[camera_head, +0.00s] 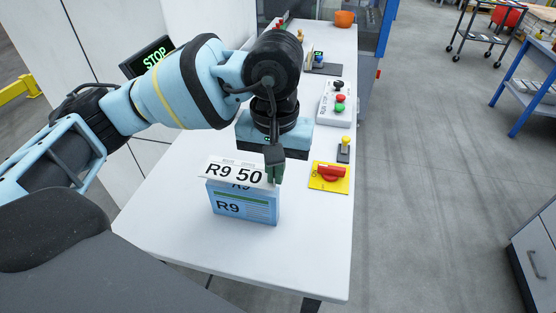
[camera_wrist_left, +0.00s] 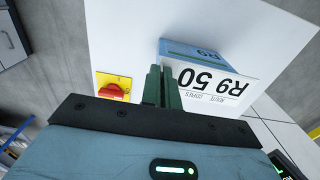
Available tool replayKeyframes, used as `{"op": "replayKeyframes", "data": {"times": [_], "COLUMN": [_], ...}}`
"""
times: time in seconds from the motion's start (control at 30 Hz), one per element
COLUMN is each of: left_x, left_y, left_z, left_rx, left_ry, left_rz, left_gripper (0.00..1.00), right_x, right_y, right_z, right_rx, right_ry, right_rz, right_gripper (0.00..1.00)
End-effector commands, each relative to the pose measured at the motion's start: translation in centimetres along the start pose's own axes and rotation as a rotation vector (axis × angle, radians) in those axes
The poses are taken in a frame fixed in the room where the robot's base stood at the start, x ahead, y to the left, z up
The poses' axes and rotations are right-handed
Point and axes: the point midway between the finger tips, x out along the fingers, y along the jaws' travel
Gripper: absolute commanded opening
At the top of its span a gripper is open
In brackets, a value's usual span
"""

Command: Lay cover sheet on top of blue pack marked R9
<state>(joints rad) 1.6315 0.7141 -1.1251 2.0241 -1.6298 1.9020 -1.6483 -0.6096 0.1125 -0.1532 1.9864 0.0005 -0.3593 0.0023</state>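The blue pack marked R9 (camera_head: 243,207) stands on the white table. It also shows in the left wrist view (camera_wrist_left: 190,49). The white cover sheet marked R9 50 (camera_head: 232,172) is over the pack's top and hides most of it; a strip with R9 shows past its near edge. I cannot tell whether sheet and pack touch. My left gripper (camera_head: 274,166) points down at the sheet's right edge. In the left wrist view its green fingers (camera_wrist_left: 162,88) are nearly together, against the edge of the sheet (camera_wrist_left: 215,84). My right gripper is out of view.
A yellow plate with a red switch (camera_head: 330,176) lies right of the pack. The table (camera_head: 310,255) is clear in front. A STOP display (camera_head: 154,57) stands at the left.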

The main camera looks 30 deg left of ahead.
Motion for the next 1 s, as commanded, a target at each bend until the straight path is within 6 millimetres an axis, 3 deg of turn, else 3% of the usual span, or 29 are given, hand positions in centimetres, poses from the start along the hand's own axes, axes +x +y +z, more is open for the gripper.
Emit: {"op": "replayKeyframes", "data": {"times": [0.3,1.0], "left_x": [2.8,3.1], "left_y": [0.0,0.0], "left_z": [0.0,0.0], "left_rx": [0.000,0.000], "left_ry": [-0.003,0.000], "left_rz": [0.000,0.001], "left_gripper": [0.00,0.00], "right_x": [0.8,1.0], "right_y": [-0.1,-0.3], "right_z": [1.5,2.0], "right_rx": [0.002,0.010], "right_ry": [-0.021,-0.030], "right_rz": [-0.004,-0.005], "right_gripper": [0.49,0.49]}}
